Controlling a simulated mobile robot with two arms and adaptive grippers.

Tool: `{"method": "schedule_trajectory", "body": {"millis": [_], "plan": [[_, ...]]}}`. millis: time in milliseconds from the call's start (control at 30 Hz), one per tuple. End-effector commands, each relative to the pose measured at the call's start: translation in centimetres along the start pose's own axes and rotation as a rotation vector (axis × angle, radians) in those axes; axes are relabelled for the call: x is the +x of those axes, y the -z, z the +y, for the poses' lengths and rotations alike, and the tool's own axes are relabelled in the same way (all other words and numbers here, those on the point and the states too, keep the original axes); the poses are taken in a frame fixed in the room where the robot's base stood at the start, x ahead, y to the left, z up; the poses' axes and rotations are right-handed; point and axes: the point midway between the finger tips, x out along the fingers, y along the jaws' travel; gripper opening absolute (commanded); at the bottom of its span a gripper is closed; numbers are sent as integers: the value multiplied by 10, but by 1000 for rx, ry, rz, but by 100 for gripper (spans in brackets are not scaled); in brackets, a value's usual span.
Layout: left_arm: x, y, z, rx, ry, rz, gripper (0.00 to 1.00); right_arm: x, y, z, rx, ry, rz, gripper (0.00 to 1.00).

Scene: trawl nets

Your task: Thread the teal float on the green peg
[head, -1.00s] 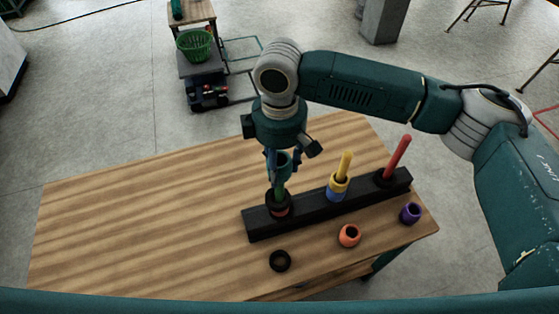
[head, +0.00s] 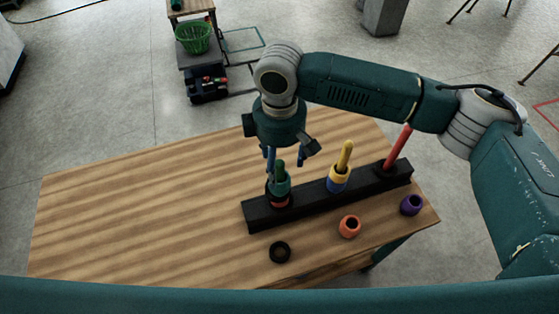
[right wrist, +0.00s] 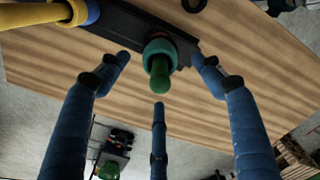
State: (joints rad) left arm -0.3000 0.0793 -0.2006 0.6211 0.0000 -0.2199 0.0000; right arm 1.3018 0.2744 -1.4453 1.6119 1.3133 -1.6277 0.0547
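The teal float (head: 282,187) sits around the green peg (head: 280,168) at the left end of the black rack. The peg's tip sticks up through it. Below the float, a red and a black float (head: 281,202) show on the same peg. My right gripper (head: 285,160) is open above the float, its blue fingers spread apart around the peg's top. In the right wrist view the teal float (right wrist: 158,47) rings the green peg (right wrist: 160,78), and the fingers are clear of both. My left gripper is out of view.
The black rack (head: 315,200) also bears a yellow peg (head: 346,155) with yellow and blue floats and a red peg (head: 397,150). Loose black (head: 279,252), orange (head: 349,226) and purple (head: 411,205) floats lie in front. The wooden table's left side (head: 130,220) is clear.

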Motion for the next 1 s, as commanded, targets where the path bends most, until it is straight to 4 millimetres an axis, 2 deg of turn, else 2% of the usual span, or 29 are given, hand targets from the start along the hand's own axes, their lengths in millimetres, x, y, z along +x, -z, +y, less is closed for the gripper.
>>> {"method": "schedule_trajectory", "body": {"millis": [267,367,700,833,1000], "plan": [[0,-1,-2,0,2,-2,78,-6,0,0,0,-1,0,66],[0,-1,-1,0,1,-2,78,-20,1,0,0,-2,3,66],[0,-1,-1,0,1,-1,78,-91,1,0,0,-2,1,66],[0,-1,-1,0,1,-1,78,-109,0,0,0,-1,1,66],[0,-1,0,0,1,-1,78,-119,0,0,-1,0,-1,66]]}}
